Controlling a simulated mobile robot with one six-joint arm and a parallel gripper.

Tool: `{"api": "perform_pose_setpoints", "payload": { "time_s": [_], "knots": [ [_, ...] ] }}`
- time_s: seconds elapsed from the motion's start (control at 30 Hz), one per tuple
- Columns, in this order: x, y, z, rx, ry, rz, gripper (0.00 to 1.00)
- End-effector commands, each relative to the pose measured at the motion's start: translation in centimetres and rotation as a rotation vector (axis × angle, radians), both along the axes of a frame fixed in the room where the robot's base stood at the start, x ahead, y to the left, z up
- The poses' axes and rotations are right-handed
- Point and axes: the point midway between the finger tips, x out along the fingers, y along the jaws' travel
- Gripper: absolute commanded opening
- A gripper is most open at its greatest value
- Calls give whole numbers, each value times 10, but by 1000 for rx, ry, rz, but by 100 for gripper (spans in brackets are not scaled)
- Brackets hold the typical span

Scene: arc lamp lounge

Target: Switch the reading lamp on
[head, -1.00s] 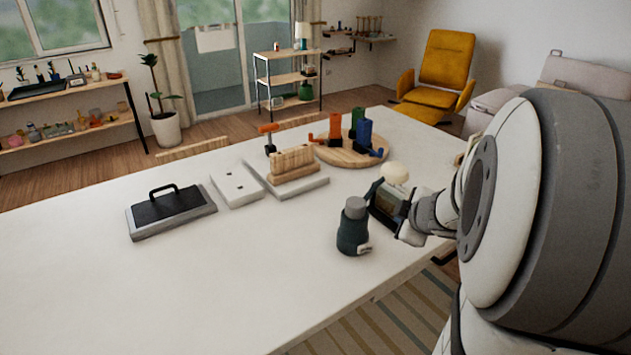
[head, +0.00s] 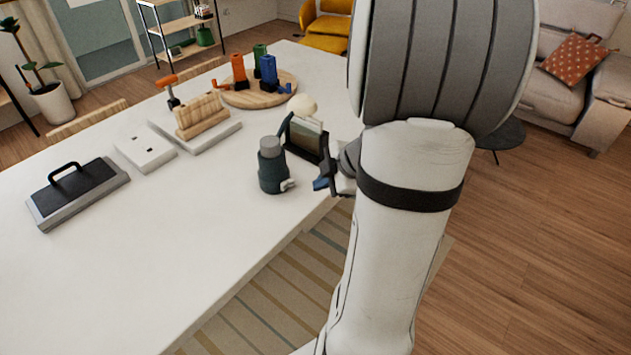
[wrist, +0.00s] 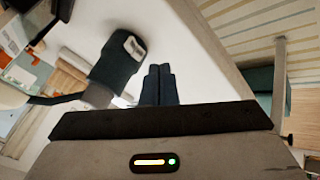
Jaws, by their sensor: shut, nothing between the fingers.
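My gripper (head: 321,184) is low over the near right edge of the white table (head: 190,230), its dark blue fingers together. The closed fingers also show in the wrist view (wrist: 158,86), with nothing between them. Just left of them stands a dark teal, bottle-shaped body (head: 272,174) with a grey top and a small pale plate low on its side. It also shows in the wrist view (wrist: 117,66), close to the fingers, apparently without contact. A cream globe (head: 301,104) shows behind it. I cannot tell for sure which is the reading lamp, and neither visibly glows.
A dark box-like holder (head: 308,138) stands beside the teal body. Farther back are a round wooden board (head: 243,98) with coloured holders and a wooden rack (head: 203,116). A white plate (head: 145,148) and a black-handled block (head: 78,192) lie left. The table's front is clear.

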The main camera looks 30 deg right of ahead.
Motion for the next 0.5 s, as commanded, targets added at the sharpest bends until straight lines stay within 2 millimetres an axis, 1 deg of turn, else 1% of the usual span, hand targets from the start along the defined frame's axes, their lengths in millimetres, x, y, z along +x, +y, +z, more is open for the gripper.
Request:
{"api": "perform_pose_setpoints", "payload": {
  "time_s": [0.03,0.1,0.3,0.37,0.5],
  "knots": [
    [5,4,-12,3,4,5,0],
    [13,9,-25,4,4,5,0],
    [36,21,-60,3,3,4,0],
    [43,25,-69,1,3,5,0],
    [64,20,-65,0,1,3,0]
  ]
}}
